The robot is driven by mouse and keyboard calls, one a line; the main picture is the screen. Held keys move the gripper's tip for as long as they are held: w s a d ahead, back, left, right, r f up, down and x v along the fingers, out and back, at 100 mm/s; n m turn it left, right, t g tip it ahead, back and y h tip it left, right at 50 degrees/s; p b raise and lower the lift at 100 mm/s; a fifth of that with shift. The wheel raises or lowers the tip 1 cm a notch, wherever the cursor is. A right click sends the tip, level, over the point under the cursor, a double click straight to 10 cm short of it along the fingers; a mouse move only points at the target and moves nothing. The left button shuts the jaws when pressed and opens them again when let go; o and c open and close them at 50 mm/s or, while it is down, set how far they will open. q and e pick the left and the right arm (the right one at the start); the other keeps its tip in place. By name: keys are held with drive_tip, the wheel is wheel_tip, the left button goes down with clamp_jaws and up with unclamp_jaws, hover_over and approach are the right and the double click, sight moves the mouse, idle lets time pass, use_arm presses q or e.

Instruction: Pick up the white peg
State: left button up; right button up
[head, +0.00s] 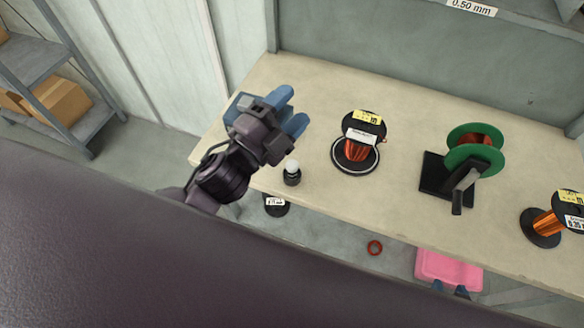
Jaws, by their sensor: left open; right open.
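A small white round-topped piece, which looks like the white peg (292,166), stands upright in a small black base (292,179) near the front edge of the bench. My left gripper (273,127) is open, just up and to the left of the peg, and appears apart from it. Nothing shows held in it. A blue object (297,125) is partly hidden behind the gripper, so its full shape cannot be told. My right gripper is not in view.
On the bench (400,130) stand a copper wire spool (357,151), a green reel on a black stand (446,174) and another spool (547,223) at the right. A black spool (276,205), a red ring (375,247) and a pink box (447,270) are below the front edge.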

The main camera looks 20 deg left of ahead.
use_arm(q)
drive_tip(key=s+d+r+m+g+h, duration=0.25)
drive_tip(key=d+m+g+h, duration=0.3)
drive_tip(key=m, duration=0.45)
drive_tip(key=s+d+r+m+g+h, duration=0.2)
drive_tip(key=d+r+m+g+h, duration=0.35)
drive_tip(key=m, duration=0.45)
drive_tip(key=s+d+f+m+g+y, duration=0.2)
drive_tip(key=s+d+f+m+g, duration=0.3)
drive_tip(key=m+g, duration=0.75)
drive_tip(key=m+t+y, duration=0.5)
drive_tip(key=m+y, duration=0.7)
drive_tip(key=y, duration=0.5)
approach(292, 164)
drive_tip(key=shift+s+f, duration=0.2)
drive_tip(key=shift+f, duration=0.1)
drive_tip(key=shift+w+a+f, duration=0.1)
drive_tip(key=shift+a+f, duration=0.15)
drive_tip(key=shift+f, duration=0.05)
wheel_tip(292, 164, down, 5)
drive_tip(key=shift+r, duration=0.15)
drive_tip(key=shift+w+d+f, duration=0.1)
drive_tip(key=shift+d+f, duration=0.05)
drive_tip(key=shift+f, duration=1.15)
drive_tip(key=shift+w+d+f, duration=0.15)
drive_tip(key=shift+f, duration=1.2)
drive_tip(key=c, duration=1)
